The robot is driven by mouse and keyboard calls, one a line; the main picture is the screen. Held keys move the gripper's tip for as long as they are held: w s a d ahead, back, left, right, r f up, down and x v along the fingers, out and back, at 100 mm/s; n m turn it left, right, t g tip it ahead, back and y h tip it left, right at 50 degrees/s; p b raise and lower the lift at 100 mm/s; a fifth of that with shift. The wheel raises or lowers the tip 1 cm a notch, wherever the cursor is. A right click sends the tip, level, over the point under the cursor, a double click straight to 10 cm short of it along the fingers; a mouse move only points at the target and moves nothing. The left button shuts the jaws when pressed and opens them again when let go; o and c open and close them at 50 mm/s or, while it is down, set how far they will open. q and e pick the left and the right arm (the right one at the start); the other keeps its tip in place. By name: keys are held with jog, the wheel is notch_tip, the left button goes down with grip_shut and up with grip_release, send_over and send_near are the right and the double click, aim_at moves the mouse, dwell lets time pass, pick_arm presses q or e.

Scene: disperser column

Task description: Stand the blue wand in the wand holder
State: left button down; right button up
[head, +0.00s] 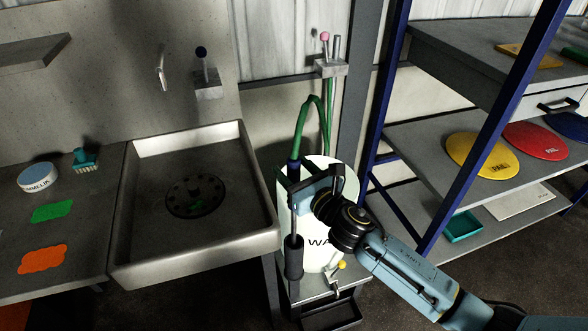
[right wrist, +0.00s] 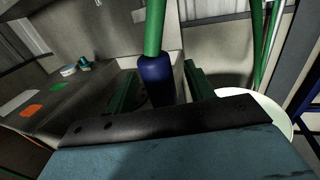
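The blue wand (head: 294,172) hangs upright between the sink and the white barrel, with a green hose looping from its top and a thick black lower part (head: 294,262). My right gripper (head: 294,186) is around its upper part. I cannot tell for sure which fitting is the wand holder; a grey wall bracket (head: 330,68) carries upright metal pieces and a pink ball. My left gripper is not in view.
The sink (head: 150,245) is left of the wand. The white barrel (head: 322,262) stands right behind it, on a low stand. Another wall bracket (head: 207,90) has a blue ball. A blue-framed shelf (head: 400,150) with coloured discs is at the right.

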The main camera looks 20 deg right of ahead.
jog(key=shift+f, duration=0.2)
jog(key=v, duration=1.3)
jog(key=shift+s+b, duration=0.2)
jog(key=shift+b, duration=0.25)
jog(key=shift+d, duration=0.1)
jog(key=s+d+f+m+g+h, duration=0.1)
jog(key=d+f+m+g+h, duration=0.15)
jog(key=f+m, duration=0.45)
jog(key=s+d+f+m+g+h, duration=0.1)
jog(key=s+d+f+m+g, duration=0.15)
jog(key=f, duration=0.85)
jog(key=s+d+f+m+g+h, duration=0.1)
jog(key=d+f+m, duration=0.2)
jog(key=f+m, duration=0.45)
jog(key=s+f+m+g, duration=0.5)
jog(key=s+f+m, duration=0.3)
jog(key=s+f, duration=0.6)
jog(key=s+a+f+m+g, duration=0.1)
jog(key=s+f+m+g, duration=0.1)
jog(key=s+f+m, duration=0.3)
jog(key=s+a+f+m+g, duration=0.1)
jog(key=s+f+m+g, duration=0.2)
jog(key=s, duration=1.1)
notch_tip(320, 180, down, 4)
jog(key=m, duration=0.4)
jog(key=shift+a+r+h, duration=0.2)
jog(key=shift+a+h, duration=0.05)
jog(key=shift+h, duration=0.1)
jog(key=shift+s, duration=0.25)
